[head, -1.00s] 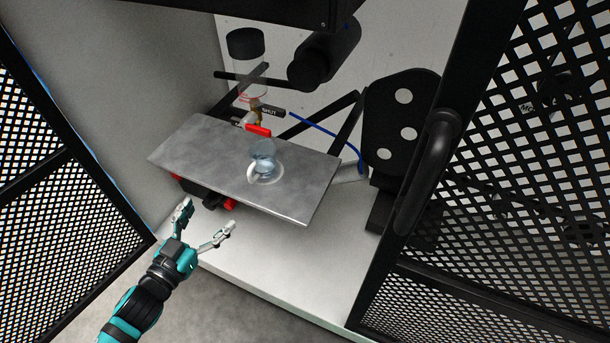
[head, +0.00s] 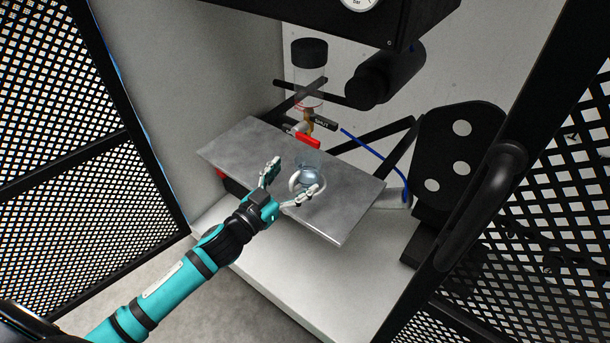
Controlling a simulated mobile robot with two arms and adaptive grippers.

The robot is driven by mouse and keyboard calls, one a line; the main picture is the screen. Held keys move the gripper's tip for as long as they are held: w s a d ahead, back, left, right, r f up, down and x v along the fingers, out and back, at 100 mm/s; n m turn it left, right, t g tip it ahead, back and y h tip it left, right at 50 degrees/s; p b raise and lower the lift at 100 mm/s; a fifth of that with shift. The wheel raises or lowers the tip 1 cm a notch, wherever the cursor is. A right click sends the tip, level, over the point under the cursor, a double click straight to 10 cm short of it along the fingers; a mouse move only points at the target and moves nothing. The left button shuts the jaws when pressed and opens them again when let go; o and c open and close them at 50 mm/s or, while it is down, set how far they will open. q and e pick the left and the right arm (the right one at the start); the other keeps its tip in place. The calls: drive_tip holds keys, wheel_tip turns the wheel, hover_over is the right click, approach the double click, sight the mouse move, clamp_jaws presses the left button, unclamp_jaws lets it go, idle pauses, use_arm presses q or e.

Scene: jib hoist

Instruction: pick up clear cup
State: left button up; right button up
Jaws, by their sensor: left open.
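The clear cup (head: 310,172) stands on the grey metal shelf (head: 350,205), below the red-handled valve (head: 305,140). It looks bluish, and a pale ring shows around its lower part. My left gripper (head: 291,181) is open, with its two fingers spread toward the cup. One finger is to the left of the cup and the other is in front of its lower right side, overlapping part of it in the picture. I cannot tell whether a finger touches the cup. My right gripper is not in view.
Above the shelf hang a clear cylinder with a black cap (head: 309,52) and a black motor-like cylinder (head: 385,75). A blue hose (head: 372,151) runs behind the shelf. Black mesh panels (head: 70,160) stand at both sides, the right one with a handle (head: 478,205).

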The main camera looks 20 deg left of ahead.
sight(299, 172)
use_arm(q)
drive_tip(key=x, duration=0.4)
drive_tip(key=shift+r, duration=0.15)
drive_tip(key=shift+w+d, duration=0.2)
drive_tip(key=shift+w, duration=0.25)
drive_tip(key=shift+c, duration=0.7)
drive_tip(key=c, duration=1.1)
drive_tip(key=shift+r, duration=0.1)
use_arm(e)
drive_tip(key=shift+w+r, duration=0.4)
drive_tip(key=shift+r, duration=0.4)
